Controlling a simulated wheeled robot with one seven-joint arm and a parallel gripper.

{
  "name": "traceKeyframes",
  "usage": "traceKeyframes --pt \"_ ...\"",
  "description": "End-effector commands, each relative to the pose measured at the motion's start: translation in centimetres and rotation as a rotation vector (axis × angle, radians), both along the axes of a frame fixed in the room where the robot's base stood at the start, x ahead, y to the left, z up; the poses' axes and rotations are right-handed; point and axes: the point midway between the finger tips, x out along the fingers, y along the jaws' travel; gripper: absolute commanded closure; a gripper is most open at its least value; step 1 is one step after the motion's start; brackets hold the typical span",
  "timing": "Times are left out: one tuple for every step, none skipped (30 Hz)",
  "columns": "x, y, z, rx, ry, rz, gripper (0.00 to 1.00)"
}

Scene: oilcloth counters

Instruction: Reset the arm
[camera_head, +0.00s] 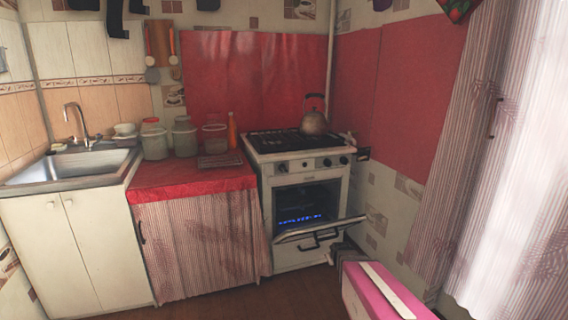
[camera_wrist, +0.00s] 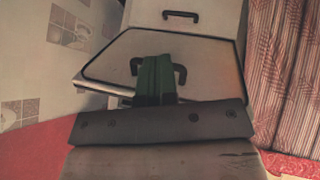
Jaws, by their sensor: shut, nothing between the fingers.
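My gripper (camera_wrist: 156,62) shows in the wrist view as green fingers pressed together, with nothing between them. The oven door (camera_wrist: 215,62) and its dark handle fill the view behind the fingers. I cannot tell whether the fingers touch the door. In the head view my arm, pink and white, is at the bottom right, with its dark end close to the right front edge of the oven door (camera_head: 322,229). The door hangs partly open on the white stove (camera_head: 293,258), and blue light shows inside the oven.
A kettle (camera_head: 315,121) stands on the stove top. Jars (camera_head: 185,138) and an orange bottle (camera_head: 232,130) stand on the red-covered counter (camera_head: 180,182), left of the stove. A sink (camera_head: 68,165) is at far left. A curtain (camera_head: 455,150) hangs at right. Some floor (camera_head: 200,305) is clear in front.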

Motion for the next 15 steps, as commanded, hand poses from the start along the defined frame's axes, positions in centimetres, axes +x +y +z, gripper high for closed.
traceKeyframes --pt "-2.3 0.4 0.9 0.03 0.069 -0.031 1.0" --pt "-3.4 0.6 1.1 0.049 0.112 -0.052 1.0" --pt "-4.9 0.9 1.6 0.072 0.173 -0.08 1.0" --pt "-6.1 1.2 1.9 0.089 0.218 -0.101 1.0" --pt "-7.3 1.4 2.2 0.105 0.263 -0.123 1.0" --pt "-8.9 1.8 2.7 0.125 0.323 -0.153 1.0" --pt "-10.0 2.0 3.1 0.139 0.366 -0.175 1.0" --pt "-11.2 2.2 3.4 0.15 0.41 -0.196 1.0" --pt "-12.7 2.5 3.9 0.163 0.463 -0.224 1.0" --pt "-13.8 2.7 4.3 0.173 0.501 -0.244 1.0" --pt "-14.7 2.9 4.7 0.18 0.536 -0.262 1.0" --pt "-15.9 3.1 5.1 0.19 0.578 -0.284 1.0" --pt "-16.7 3.2 5.4 0.194 0.606 -0.3 1.0" --pt "-17.4 3.4 5.7 0.198 0.632 -0.312 1.0" --pt "-18.1 3.5 6.0 0.202 0.659 -0.327 1.0"
